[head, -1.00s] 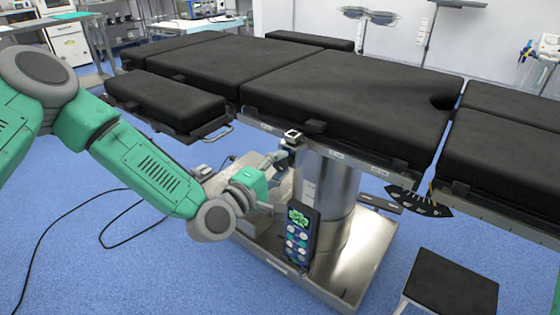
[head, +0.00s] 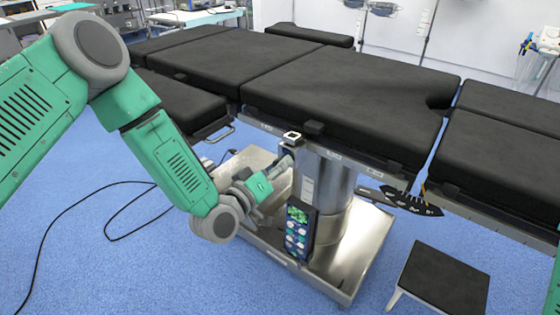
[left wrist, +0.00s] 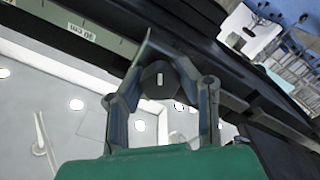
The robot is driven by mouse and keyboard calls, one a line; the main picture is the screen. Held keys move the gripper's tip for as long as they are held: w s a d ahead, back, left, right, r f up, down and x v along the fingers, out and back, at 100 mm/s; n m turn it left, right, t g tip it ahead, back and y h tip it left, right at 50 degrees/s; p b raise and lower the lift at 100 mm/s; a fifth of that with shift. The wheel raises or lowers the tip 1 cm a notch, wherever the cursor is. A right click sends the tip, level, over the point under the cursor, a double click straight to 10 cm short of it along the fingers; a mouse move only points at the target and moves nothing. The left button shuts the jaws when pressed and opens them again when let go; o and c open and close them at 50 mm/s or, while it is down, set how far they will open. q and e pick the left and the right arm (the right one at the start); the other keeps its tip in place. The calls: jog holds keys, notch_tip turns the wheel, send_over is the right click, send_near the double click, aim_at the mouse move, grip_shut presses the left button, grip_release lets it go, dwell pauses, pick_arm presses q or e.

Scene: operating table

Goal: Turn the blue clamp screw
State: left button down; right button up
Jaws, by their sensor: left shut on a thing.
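The clamp (head: 292,137) sits on the side rail of the operating table, its pale square top showing in the head view. My left gripper (head: 287,161) reaches up to it from below left, and its fingertips are small and partly hidden there. In the left wrist view, the left gripper (left wrist: 166,76) has its fingers on both sides of the clamp screw's knob (left wrist: 159,82), shut on it. The knob looks dark in this light, with a short pale mark on its face. My right gripper is not in view.
The black-padded operating table (head: 330,85) stands on a steel column (head: 325,200). A control pendant (head: 299,230) hangs beside the column, close to my left wrist. A black cable (head: 108,225) lies on the blue floor. A black-topped stool (head: 445,280) stands at lower right.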

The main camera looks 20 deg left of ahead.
pick_arm(q)
jog(key=m, duration=0.2)
jog(key=m+p, duration=0.1)
jog(key=m, duration=0.2)
jog(key=shift+s+f+m+p, duration=0.2)
jog(key=shift+f+m+p, duration=0.1)
jog(key=shift+f+p, duration=0.1)
jog(key=shift+m+p, duration=0.55)
jog(key=shift+m, duration=1.55)
jog(key=c, duration=1.3)
grip_release()
jog(key=shift+o, duration=0.7)
jog(key=shift+w+a+r, duration=0.1)
jog(key=shift+w, duration=0.05)
